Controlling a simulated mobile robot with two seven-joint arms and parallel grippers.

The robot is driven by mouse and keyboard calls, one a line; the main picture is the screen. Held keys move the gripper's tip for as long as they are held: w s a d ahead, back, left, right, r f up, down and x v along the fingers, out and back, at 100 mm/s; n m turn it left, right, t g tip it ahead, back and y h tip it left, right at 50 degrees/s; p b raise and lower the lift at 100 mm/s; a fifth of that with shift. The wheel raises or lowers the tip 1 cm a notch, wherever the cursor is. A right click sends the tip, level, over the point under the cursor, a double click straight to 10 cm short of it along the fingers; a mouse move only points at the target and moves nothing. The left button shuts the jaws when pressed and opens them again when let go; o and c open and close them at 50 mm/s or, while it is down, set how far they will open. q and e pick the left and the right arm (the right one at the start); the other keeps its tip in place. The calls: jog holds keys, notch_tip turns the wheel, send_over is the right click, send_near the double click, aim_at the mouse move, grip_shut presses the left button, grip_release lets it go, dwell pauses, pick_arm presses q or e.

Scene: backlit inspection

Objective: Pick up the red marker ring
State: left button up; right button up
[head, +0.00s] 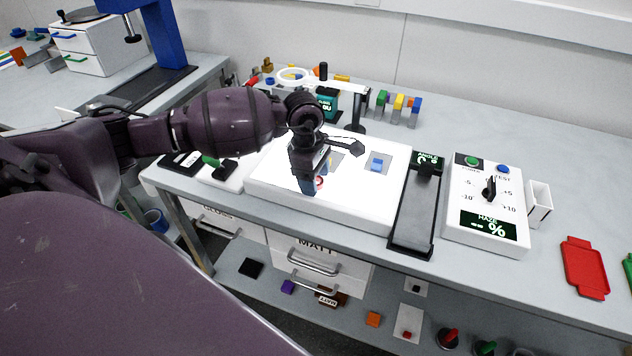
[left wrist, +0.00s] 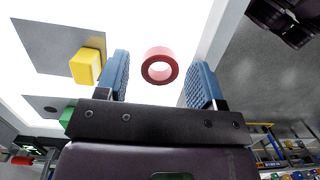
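The red marker ring (left wrist: 160,66) lies on the bright white light panel (head: 269,186), near its front edge. In the left wrist view it shows between the two blue fingers of my left gripper (left wrist: 162,82), a little beyond their tips. My left gripper (head: 315,186) is open and empty, pointing down at the panel. In the head view only a small part of the ring (head: 320,182) shows beside the fingers; the rest is hidden. My right gripper is not seen in the head view.
A yellow block (left wrist: 87,66) on a grey square is close beside the left finger. A blue block (head: 377,164) sits on another grey square. Right of the panel stand a dark angle slide (head: 414,210) and a haze meter box (head: 487,205). A magnifier ring (head: 294,77) stands behind.

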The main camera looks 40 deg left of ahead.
pick_arm(q)
jog(key=c, duration=0.9)
jog(key=shift+o, duration=0.2)
